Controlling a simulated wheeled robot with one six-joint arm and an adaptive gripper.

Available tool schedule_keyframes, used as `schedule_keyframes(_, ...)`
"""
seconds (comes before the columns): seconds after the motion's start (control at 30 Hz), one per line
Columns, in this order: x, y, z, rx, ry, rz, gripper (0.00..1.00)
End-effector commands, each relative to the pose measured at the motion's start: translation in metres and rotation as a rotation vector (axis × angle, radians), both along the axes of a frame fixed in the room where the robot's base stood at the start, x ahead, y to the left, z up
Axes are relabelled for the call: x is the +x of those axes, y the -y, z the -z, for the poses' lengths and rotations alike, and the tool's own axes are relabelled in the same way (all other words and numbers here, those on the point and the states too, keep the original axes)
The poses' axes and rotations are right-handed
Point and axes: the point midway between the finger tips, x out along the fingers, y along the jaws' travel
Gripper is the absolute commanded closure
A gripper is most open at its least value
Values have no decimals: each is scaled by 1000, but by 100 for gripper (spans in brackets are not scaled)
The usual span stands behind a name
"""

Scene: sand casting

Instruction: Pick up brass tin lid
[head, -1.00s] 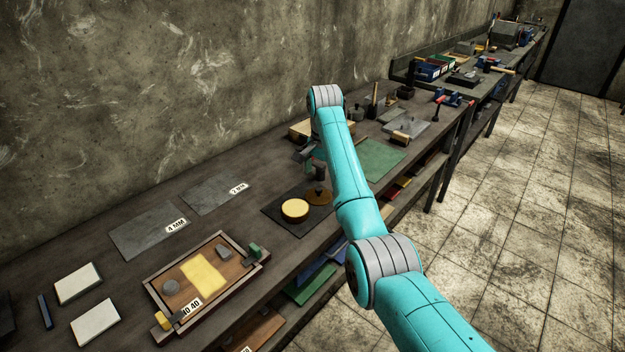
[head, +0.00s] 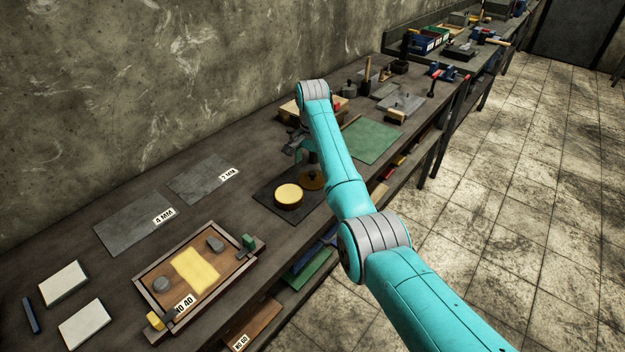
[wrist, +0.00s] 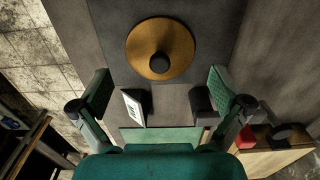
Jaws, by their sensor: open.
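The brass tin lid (head: 313,183) is a round brass disc with a dark knob. It lies on a dark mat (head: 270,205), just right of an open brass tin (head: 289,195) with pale yellow contents. The arm partly hides the lid in the head view. In the wrist view the whole lid (wrist: 160,65) shows at the top centre, beyond the fingertips. My gripper (wrist: 160,88) is open and empty, with its fingers wide apart and clear of the lid. In the head view my gripper (head: 297,144) is partly hidden behind the arm, above the bench.
A green mat (head: 372,142) lies to the right of the lid. A wooden box (head: 290,110) stands behind the gripper. A framed tray (head: 160,275) and grey plates (head: 135,222) lie to the left. Two small dark blocks, one with a white face (wrist: 133,108), show between the fingers; their nature is unclear.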

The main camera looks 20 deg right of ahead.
Motion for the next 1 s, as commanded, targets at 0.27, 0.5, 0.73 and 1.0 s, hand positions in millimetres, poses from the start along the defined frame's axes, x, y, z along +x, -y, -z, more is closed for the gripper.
schedule_keyframes(0.27, 0, 1, 30, 0, -1, 0, 0)
schedule_keyframes(0.5, 1, 1, 31, 0, 0, 0, 0)
schedule_keyframes(0.73, 1, 1, 30, 0, 0, 0, 57)
schedule_keyframes(1.0, 0, 1, 31, 0, -1, 0, 100)
